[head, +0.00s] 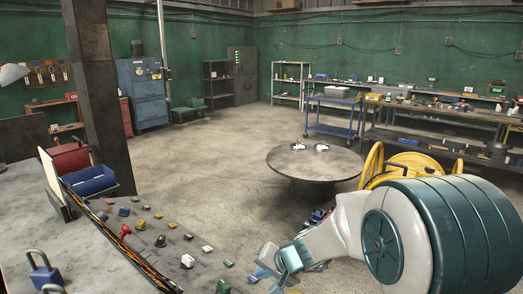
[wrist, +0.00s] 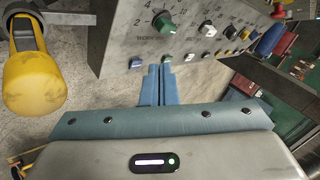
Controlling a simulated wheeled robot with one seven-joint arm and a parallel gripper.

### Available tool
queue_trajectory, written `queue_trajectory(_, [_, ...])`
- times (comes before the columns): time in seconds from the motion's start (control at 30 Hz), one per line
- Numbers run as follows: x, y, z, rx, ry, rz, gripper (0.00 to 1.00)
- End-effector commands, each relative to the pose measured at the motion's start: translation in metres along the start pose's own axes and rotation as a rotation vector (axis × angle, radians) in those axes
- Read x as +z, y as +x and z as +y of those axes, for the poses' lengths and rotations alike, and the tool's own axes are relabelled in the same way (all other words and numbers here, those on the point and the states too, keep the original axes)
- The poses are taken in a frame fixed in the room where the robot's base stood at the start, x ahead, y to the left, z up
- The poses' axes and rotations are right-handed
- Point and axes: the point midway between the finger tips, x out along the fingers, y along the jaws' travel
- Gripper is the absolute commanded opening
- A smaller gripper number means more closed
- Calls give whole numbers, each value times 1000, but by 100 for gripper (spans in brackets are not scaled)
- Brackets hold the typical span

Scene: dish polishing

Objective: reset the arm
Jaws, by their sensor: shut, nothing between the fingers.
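My gripper (wrist: 160,72) shows in the wrist view with its two blue fingers together and nothing between them. The fingertips appear just below the lower edge of a grey control panel (wrist: 110,48); I cannot tell whether they touch it. A green knob (wrist: 165,24) sits on the panel above the fingers. In the head view my gripper (head: 262,272) is at the bottom, right of the panel (head: 150,252) with its several coloured buttons. My arm reaches in from the lower right and hides part of the floor.
A large yellow object (wrist: 32,82) is close at the left in the wrist view. In the head view a round table (head: 315,166) stands beyond the arm, with a yellow rounded frame (head: 372,165) beside it. A dark pillar (head: 95,90) rises at left. The middle floor is open.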

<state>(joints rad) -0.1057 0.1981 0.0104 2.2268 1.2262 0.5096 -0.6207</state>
Motion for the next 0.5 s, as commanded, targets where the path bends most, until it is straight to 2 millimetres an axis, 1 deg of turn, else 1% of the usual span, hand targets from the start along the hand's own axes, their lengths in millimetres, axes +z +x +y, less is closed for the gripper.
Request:
queue_trajectory(0.17, [19, -20, 7, 17, -68, -27, 0])
queue_trajectory(0.27, [34, -34, 16, 42, -114, -48, 0])
queue_trajectory(0.37, [55, -53, 30, 87, -176, -73, 0])
queue_trajectory(0.47, [78, -73, 52, 159, -235, -95, 0])
queue_trajectory(0.5, [87, -81, 61, 193, -257, -102, 0])
